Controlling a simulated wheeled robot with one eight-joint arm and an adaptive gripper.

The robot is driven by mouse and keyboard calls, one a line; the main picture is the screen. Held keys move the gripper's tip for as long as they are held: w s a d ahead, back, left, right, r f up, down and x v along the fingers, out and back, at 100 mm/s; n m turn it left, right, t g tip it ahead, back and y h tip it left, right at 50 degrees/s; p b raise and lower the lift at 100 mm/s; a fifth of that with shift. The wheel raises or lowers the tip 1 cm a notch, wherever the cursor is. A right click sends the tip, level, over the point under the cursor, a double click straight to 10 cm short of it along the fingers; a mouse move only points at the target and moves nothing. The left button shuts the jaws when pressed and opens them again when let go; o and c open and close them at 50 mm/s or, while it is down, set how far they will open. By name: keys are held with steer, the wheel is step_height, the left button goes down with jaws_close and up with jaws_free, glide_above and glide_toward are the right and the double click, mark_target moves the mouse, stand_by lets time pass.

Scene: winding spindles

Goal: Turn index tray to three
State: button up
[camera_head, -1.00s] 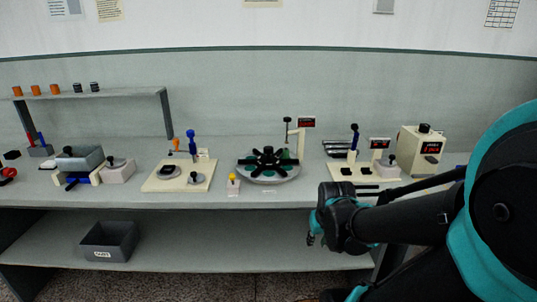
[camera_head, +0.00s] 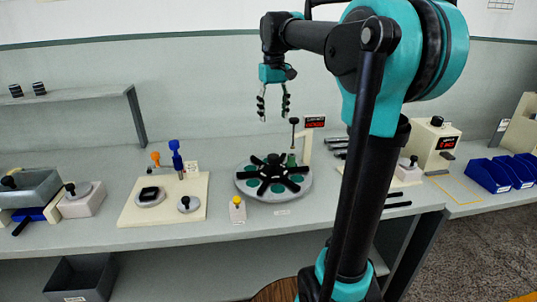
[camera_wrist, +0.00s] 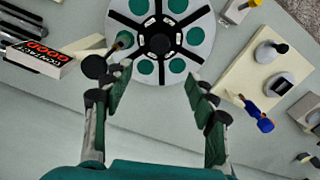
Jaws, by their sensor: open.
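The index tray (camera_head: 245,186) is a round grey disc with several green spots and a black star-shaped handle (camera_head: 273,168) at its middle. It stands on the bench in the head view and shows at the top of the wrist view (camera_wrist: 199,50). My gripper (camera_head: 273,112) hangs above and behind the tray, fingers pointing down, apart and empty. In the wrist view my gripper (camera_wrist: 158,95) has its open fingers below the tray's rim. A post with a black knob (camera_head: 294,122) stands at the tray's back right edge, close to one finger in the wrist view.
A small red display (camera_head: 315,122) stands behind the tray. A yellow-topped button block (camera_head: 237,209) is at its front left. A cream board (camera_head: 135,212) with blue and orange handles lies left. Blue bins (camera_head: 487,175) stand far right. Bare bench lies behind the tray.

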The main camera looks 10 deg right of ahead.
mark_target(273, 156)
step_height(273, 156, down, 17)
stand_by(0.5)
jaws_close()
stand_by(0.4)
